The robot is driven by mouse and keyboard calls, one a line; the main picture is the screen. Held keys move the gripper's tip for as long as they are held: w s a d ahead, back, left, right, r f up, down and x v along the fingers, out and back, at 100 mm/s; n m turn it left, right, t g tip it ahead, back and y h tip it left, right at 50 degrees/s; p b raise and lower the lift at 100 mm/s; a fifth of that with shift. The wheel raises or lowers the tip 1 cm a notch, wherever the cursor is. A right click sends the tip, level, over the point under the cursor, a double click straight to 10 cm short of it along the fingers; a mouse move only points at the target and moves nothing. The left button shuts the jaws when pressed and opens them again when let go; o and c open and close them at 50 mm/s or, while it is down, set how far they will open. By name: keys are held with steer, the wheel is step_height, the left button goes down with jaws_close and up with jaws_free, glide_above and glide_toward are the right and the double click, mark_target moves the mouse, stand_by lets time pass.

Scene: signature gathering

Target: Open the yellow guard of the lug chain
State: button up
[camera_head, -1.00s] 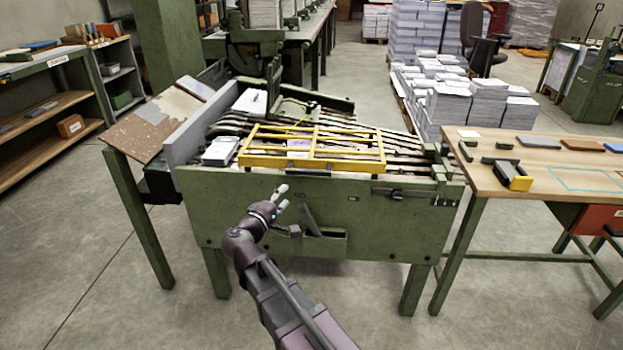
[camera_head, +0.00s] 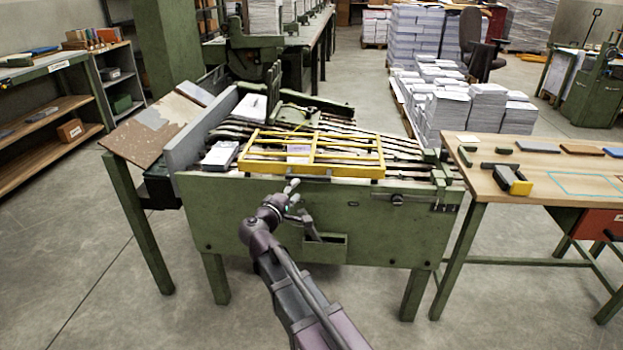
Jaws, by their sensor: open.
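The yellow guard (camera_head: 262,168) is a barred frame lying flat over the lug chain (camera_head: 411,163) on top of the green machine (camera_head: 370,225). It looks closed. A dark handle (camera_head: 316,177) shows at the middle of its front bar. My gripper (camera_head: 293,190) is open and empty in front of the machine's front panel. Its fingers point up toward the guard's front bar, just below and left of the handle. It appears apart from the bar, though the exact distance is hard to tell.
A lever in a slot (camera_head: 311,232) sits on the front panel close to my arm. Stacks of printed sheets (camera_head: 220,155) lie left of the guard. A wooden bench (camera_head: 480,183) with tools stands at right. The floor in front is clear.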

mark_target(308, 179)
steer(key=x, duration=0.7)
steer(key=shift+w+d, duration=0.15)
steer(key=shift+w, duration=0.2)
steer(key=shift+c, duration=0.2)
jaws_close()
steer(key=shift+d, duration=0.35)
steer(key=shift+a+r, duration=0.1)
steer(key=shift+a, duration=0.1)
